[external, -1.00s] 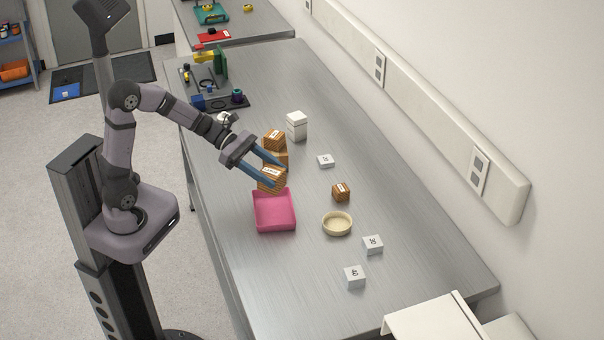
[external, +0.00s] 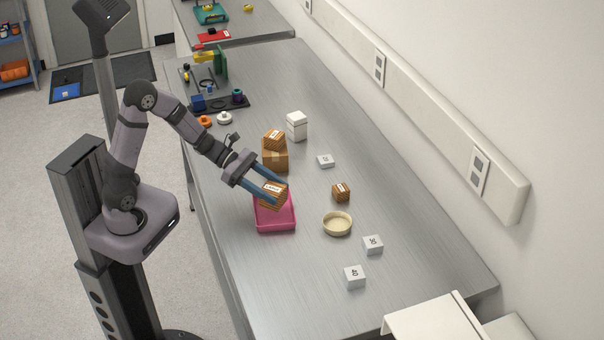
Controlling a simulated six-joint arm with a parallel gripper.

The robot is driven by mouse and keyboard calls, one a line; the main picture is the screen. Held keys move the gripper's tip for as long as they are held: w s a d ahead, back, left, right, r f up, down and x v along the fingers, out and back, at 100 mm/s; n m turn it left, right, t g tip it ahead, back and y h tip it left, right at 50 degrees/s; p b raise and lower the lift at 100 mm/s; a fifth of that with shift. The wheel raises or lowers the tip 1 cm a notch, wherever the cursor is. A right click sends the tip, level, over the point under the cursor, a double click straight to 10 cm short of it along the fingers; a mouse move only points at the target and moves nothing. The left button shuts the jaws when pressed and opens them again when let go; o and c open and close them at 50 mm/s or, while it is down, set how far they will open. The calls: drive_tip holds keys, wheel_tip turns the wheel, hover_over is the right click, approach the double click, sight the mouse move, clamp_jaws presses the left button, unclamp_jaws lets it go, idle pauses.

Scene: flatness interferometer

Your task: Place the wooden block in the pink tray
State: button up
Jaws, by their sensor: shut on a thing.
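A wooden block (external: 272,191) with a white label is held between the blue fingers of my gripper (external: 276,195). My gripper is shut on it, above the back part of the pink tray (external: 276,228). The block hides part of the tray's far side. I cannot tell exactly how high the block is over the tray.
A cardboard box (external: 275,160) with another labelled wooden block (external: 273,138) on top stands just behind the tray. A smaller wooden block (external: 341,192), a cream bowl (external: 337,226) and white numbered blocks (external: 372,245) lie to the right. White boxes (external: 296,127) stand farther back.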

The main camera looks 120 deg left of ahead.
sight(283, 204)
drive_tip(key=shift+f, duration=1.7)
drive_tip(key=shift+f, duration=0.1)
drive_tip(key=shift+f, duration=0.15)
drive_tip(key=o, duration=1.1)
drive_tip(key=shift+r, duration=0.25)
drive_tip(key=b+v, duration=0.1)
drive_tip(key=v, duration=1.1)
